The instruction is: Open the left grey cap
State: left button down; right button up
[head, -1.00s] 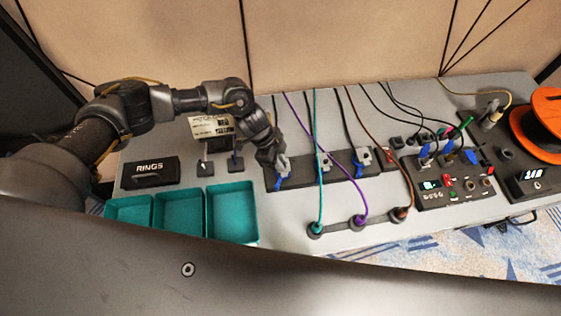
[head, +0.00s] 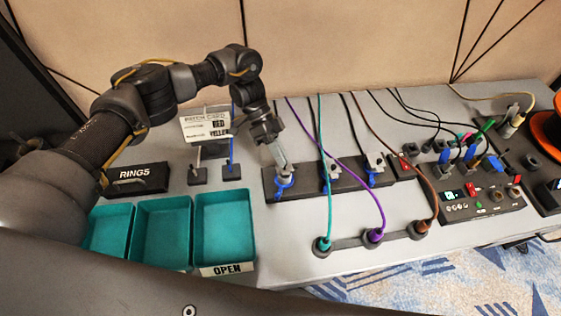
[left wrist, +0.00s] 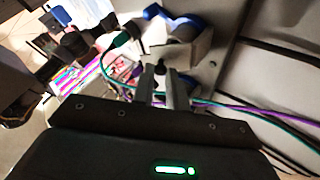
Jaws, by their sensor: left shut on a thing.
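Three grey caps with blue loops stand in a row on a dark strip (head: 313,187). My left gripper (head: 281,164) comes down from above at the left end of the strip, over a blue loop (head: 284,184). It is shut on the left grey cap, which its fingers mostly hide in the head view. The middle grey cap (head: 331,168) and the right grey cap (head: 375,162) stand free to the right. In the left wrist view the fingers (left wrist: 165,84) are close together below a pale grey block (left wrist: 182,50) with blue parts. My right gripper is not in view.
Teal, purple and brown cables run to a low socket bar (head: 375,236) in front. Teal bins (head: 224,230) stand at front left, near a black RINGS box (head: 136,177) and a PATCH CARD sign (head: 206,125). A switch panel (head: 480,204) is at the right.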

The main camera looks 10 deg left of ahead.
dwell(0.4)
pick_arm(q)
jog(key=c, duration=1.4)
grip_release()
jog(key=b+v, duration=0.4)
jog(key=v, duration=0.7)
jog(key=shift+b, duration=0.3)
jog(key=shift+c, duration=0.2)
